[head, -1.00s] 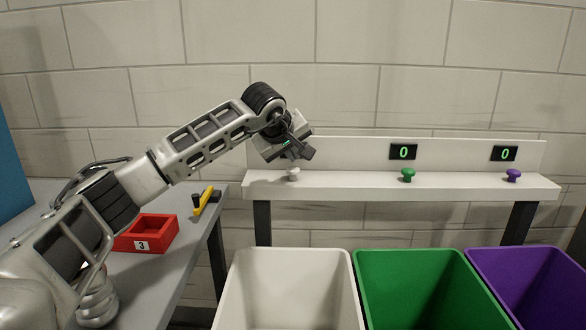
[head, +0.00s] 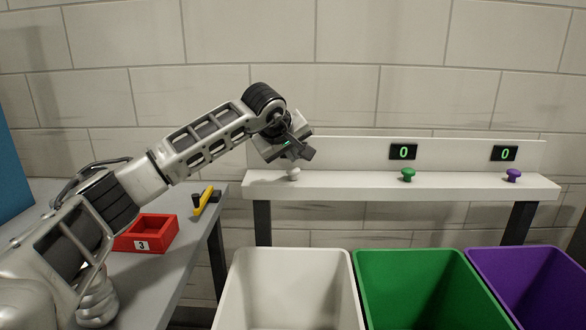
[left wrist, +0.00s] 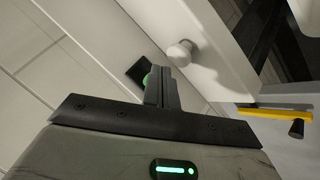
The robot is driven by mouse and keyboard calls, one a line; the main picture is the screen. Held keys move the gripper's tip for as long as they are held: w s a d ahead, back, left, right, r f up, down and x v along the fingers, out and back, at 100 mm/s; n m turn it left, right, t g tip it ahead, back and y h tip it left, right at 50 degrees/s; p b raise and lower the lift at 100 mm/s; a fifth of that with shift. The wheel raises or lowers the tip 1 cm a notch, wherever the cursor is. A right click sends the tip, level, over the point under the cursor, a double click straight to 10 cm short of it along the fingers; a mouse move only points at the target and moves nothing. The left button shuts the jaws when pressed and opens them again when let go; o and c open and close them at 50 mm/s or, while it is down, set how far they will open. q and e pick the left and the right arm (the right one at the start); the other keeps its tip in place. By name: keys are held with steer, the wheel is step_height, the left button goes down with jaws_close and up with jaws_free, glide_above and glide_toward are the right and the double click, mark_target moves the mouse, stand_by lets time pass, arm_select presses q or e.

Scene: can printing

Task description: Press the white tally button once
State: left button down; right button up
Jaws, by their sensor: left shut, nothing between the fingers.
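The white tally button (head: 293,174) stands on the left end of the white shelf (head: 340,186). In the left wrist view the white button (left wrist: 181,53) shows just beyond the fingertips, a little to their right. My left gripper (head: 308,153) is shut and empty. It is over the button and looks apart from it, though the exact gap is hard to judge. In the left wrist view the shut fingers (left wrist: 163,88) partly cover a dark display with a green digit (left wrist: 146,79); I cannot read the digit. My right gripper is not in view.
The green button (head: 408,174) and purple button (head: 513,175) stand further right on the shelf, with displays reading 0 above them. White (head: 232,300), green (head: 362,285) and purple (head: 490,275) bins stand in front. A red tray (head: 160,235) and a yellow-handled tool (head: 204,201) lie on the grey table.

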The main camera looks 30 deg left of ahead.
mark_target(291, 169)
arm_select(q)
steer(key=shift+f, duration=0.4)
steer(key=shift+f+b, duration=0.55)
steer(key=shift+f, duration=0.4)
stand_by(0.7)
stand_by(0.4)
steer(key=shift+r+p, duration=1.2)
steer(key=shift+r, duration=0.2)
step_height(291, 169, up, 5)
steer(key=p, duration=0.4)
